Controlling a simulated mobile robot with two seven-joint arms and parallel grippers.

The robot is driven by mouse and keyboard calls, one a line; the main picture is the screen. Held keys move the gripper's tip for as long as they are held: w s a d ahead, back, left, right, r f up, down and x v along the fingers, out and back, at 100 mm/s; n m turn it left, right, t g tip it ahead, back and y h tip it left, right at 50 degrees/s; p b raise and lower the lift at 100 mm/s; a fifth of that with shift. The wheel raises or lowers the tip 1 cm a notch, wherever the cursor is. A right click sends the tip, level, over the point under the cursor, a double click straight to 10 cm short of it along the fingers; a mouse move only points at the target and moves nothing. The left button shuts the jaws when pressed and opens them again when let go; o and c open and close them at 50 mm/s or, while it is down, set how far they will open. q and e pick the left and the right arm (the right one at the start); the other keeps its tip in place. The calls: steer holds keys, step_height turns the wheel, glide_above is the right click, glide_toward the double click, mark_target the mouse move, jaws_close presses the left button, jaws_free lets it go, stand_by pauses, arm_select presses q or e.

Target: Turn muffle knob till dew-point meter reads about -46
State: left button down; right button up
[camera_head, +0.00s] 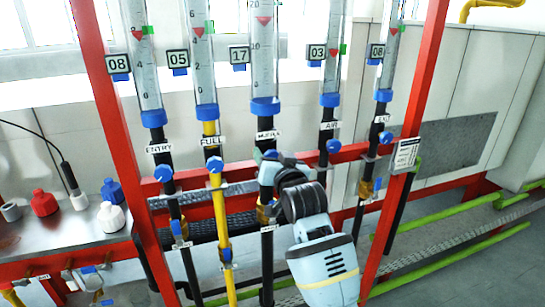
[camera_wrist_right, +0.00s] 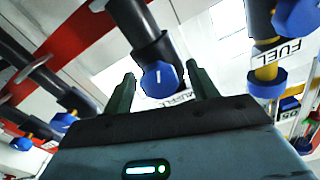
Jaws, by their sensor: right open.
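The muffle knob (camera_wrist_right: 160,78) is a blue knob with a white mark, on a dark pipe. In the right wrist view it shows between the two dark green fingers of my right gripper (camera_wrist_right: 161,70), which are open with a gap on each side; contact cannot be told. A partly covered MUFFLE label (camera_wrist_right: 180,98) is behind it. In the head view my right gripper (camera_head: 276,166) is at the middle pipe, below the MUFFLE label (camera_head: 268,135), and covers much of the knob. No dew-point reading can be made out. My left gripper is out of view.
Neighbouring blue knobs sit at the fuel pipe (camera_head: 215,165), entry pipe (camera_head: 163,173) and air pipe (camera_head: 333,146). Glass flow tubes with number tags stand above. A red frame (camera_head: 120,150) surrounds the pipes. A metal bench (camera_head: 70,235) with bottles is at left.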

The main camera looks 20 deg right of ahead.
steer(key=c, duration=1)
steer(key=shift+n, duration=0.3)
steer(key=n, duration=0.3)
steer(key=shift+a+n, duration=0.1)
steer(key=shift+n, duration=2)
